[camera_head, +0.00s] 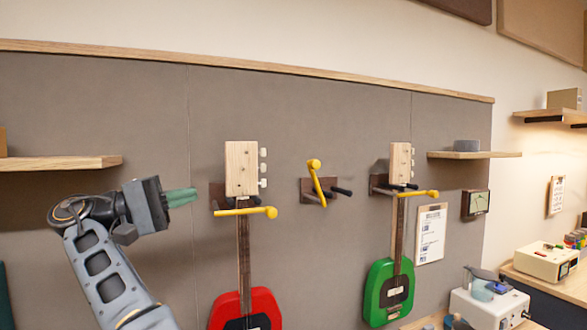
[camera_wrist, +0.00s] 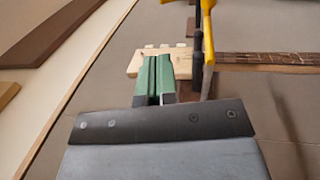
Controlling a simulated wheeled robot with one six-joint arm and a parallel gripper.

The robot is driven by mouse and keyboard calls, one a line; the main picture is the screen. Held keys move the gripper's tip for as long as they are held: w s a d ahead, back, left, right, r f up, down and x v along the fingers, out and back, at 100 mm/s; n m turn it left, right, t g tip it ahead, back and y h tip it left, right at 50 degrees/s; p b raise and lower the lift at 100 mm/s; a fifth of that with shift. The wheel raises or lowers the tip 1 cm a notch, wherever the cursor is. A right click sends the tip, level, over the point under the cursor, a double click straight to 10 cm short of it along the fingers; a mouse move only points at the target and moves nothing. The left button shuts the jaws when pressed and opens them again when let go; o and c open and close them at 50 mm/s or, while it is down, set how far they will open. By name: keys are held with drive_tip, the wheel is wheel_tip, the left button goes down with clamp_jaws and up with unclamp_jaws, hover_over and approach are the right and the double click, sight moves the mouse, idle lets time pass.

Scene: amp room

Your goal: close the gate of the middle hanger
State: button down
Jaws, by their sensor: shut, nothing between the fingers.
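The middle hanger (camera_head: 309,190) is a dark wooden block on the grey wall panel with dark prongs and no guitar in it. Its yellow gate (camera_head: 317,182) stands tilted up, its round knob at the top, not across the prongs. My gripper (camera_head: 182,197) is shut and empty, its green fingers pointing right, to the left of the left guitar's headstock. The wrist view shows the closed green fingers (camera_wrist: 153,78) in front of a wooden headstock (camera_wrist: 139,62), with a yellow gate bar (camera_wrist: 207,40) and guitar neck beside them.
A red guitar (camera_head: 223,308) hangs left of the middle hanger, its yellow gate (camera_head: 245,211) level across the neck. A green guitar (camera_head: 378,290) hangs at right, its gate (camera_head: 418,193) also level. Shelves (camera_head: 62,163) stick out at left and right (camera_head: 473,155).

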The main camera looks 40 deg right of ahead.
drive_tip(key=shift+s+d+r, duration=0.1)
drive_tip(key=shift+d, duration=0.05)
drive_tip(key=p, duration=0.6)
approach(310, 165)
drive_tip(key=p+x, duration=0.2)
drive_tip(key=x, duration=0.5)
drive_tip(key=shift+s+d+p, duration=0.1)
drive_tip(key=shift+d+p, duration=0.15)
drive_tip(key=shift+p, duration=0.15)
drive_tip(key=shift+r, duration=0.1)
